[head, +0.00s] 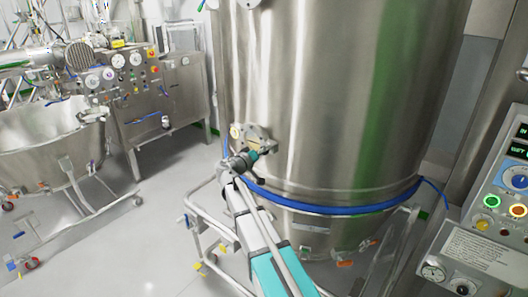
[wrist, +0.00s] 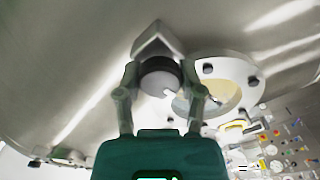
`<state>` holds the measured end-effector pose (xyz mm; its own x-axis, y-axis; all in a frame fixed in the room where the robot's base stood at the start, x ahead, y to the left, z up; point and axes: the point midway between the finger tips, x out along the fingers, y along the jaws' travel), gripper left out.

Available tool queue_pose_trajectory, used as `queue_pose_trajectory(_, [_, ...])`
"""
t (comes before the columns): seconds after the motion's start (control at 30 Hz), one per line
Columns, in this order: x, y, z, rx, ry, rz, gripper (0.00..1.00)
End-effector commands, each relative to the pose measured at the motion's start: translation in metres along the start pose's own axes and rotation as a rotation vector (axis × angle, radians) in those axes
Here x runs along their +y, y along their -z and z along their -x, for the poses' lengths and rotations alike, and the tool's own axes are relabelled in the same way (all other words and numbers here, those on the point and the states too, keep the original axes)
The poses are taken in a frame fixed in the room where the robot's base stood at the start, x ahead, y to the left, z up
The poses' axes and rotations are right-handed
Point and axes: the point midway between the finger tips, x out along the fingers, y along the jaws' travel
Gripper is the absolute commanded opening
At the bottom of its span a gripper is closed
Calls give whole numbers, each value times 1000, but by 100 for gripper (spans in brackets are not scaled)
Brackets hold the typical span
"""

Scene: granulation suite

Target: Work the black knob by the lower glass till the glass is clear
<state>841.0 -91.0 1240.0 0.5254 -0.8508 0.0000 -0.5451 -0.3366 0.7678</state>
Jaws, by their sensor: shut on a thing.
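The black knob (wrist: 160,76) sits on a grey block on the steel vessel wall. In the wrist view my gripper (wrist: 160,88) has a finger on each side of the knob and is shut on it. The lower glass (wrist: 218,95) is a round window in a bolted steel ring, just right of the knob. Part of the glass looks yellowish and part pale; the gripper's right finger covers its left edge. In the head view my gripper (head: 243,160) reaches the fitting low on the vessel and hides the knob there.
The large steel vessel (head: 320,90) fills the middle, with a blue band (head: 330,208) round its lower part. A control panel (head: 500,200) stands at the right. A steel bowl machine (head: 50,140) stands at the left, with open floor (head: 130,240) before it.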

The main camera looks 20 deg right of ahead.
Motion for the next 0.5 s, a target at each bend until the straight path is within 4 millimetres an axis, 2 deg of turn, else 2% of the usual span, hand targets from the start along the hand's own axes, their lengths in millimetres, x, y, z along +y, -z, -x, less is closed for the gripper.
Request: queue_pose_trajectory(0.5, [-1,1,0,2,-1,443,2])
